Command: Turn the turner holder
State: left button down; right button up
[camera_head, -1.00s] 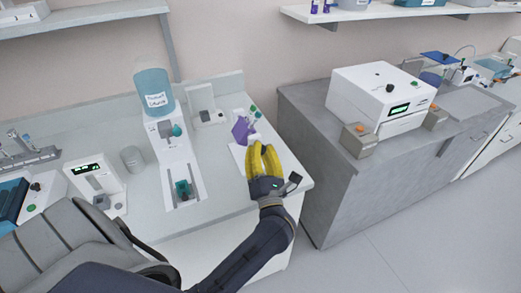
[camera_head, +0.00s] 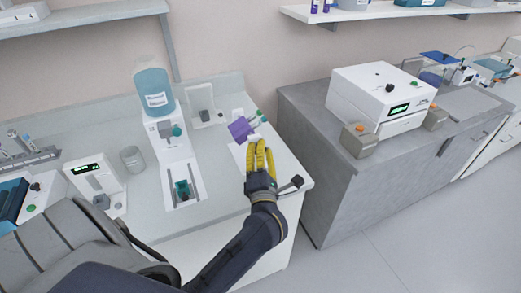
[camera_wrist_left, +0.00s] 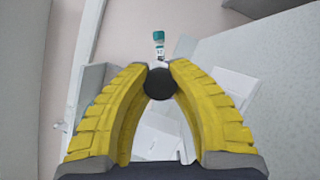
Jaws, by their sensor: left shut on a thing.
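The turner stands at the right end of the white bench. Its purple holder (camera_head: 239,129) is tilted, and a green-capped tube (camera_head: 259,119) points up and right beside it. My left gripper (camera_head: 259,145), with yellow ribbed fingers, is just in front of the purple holder. In the left wrist view, the fingertips (camera_wrist_left: 159,79) are shut on a dark round knob (camera_wrist_left: 160,84). The teal-capped tube (camera_wrist_left: 158,40) stands beyond that knob. The fingers hide part of the turner in the head view. My right gripper does not show.
A blue bottle (camera_head: 153,92) sits on a white dispenser to the left, with a clear cup (camera_head: 132,159) beside it. A small white device (camera_head: 205,115) stands behind. A white machine (camera_head: 381,98) is on the grey cabinet to the right, across a gap.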

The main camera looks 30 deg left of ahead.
pick_arm(q)
jog(key=shift+f+m+g+h, duration=0.15)
jog(key=shift+m+h, duration=0.3)
jog(key=shift+m, duration=0.7)
jog(key=shift+r+m+g+h, duration=0.1)
jog(key=shift+m+g+h, duration=0.25)
jog(key=shift+m, duration=0.8)
jog(key=shift+m+g+h, duration=0.4)
jog(key=shift+m+g, duration=0.2)
jog(key=shift+m, duration=1.3)
jog(key=shift+m+g, duration=1)
jog(key=shift+m, duration=0.7)
jog(key=shift+m+g, duration=0.7)
jog(key=shift+m, duration=0.5)
jog(key=shift+m+g+y, duration=0.3)
jog(key=shift+m, duration=0.1)
jog(key=c, duration=1)
grip_release()
